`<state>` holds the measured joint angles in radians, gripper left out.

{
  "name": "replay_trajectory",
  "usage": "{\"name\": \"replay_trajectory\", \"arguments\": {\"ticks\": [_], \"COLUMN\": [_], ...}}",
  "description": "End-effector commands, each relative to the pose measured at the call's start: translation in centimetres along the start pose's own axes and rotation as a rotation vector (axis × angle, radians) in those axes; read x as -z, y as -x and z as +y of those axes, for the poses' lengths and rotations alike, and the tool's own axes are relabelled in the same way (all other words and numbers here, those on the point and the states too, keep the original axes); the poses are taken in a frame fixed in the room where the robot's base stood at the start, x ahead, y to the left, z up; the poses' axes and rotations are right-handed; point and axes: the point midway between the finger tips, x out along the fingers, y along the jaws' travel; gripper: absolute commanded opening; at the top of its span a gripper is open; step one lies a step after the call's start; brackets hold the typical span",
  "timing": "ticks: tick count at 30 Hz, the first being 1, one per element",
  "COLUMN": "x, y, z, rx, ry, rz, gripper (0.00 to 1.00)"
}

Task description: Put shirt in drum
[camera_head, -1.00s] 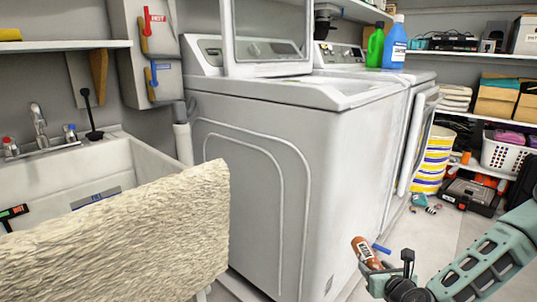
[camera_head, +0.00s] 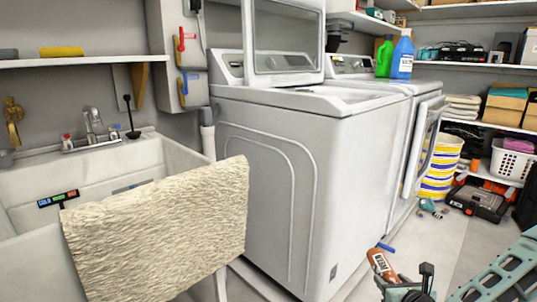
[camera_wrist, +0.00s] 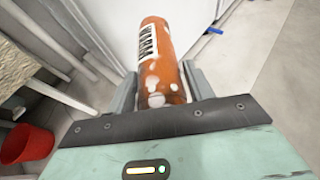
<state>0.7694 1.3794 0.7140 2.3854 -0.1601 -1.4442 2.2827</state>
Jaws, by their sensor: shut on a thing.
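My gripper (camera_wrist: 160,95) is shut on an orange-brown bottle (camera_wrist: 158,50) with a white label. In the head view, the bottle (camera_head: 381,265) tilts between the fingers at the bottom, in front of the washer's side. No shirt can be made out in either view. The near white washer (camera_head: 275,160) has its lid (camera_head: 284,35) raised; its drum inside is hidden. The machine behind it has its front door (camera_head: 424,145) swung open, and its inside cannot be seen either.
A thick beige textured slab (camera_head: 160,235) stands in front of the white sink (camera_head: 110,175) at left. Green (camera_head: 384,57) and blue (camera_head: 402,57) bottles stand on the far machine. A striped bin (camera_head: 440,165) and a toolbox (camera_head: 477,200) are beyond. Floor at right is mostly clear.

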Motion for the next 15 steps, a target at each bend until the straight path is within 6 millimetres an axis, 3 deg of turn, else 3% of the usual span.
{"name": "replay_trajectory", "arguments": {"ticks": [10, 15], "x": [-4.9, -9.0], "y": [2.7, 4.9], "z": [0.0, 0.0], "rx": [-0.001, -0.001], "ry": [0.0, 0.0], "rz": [-0.001, -0.001], "gripper": [0.26, 0.26]}}
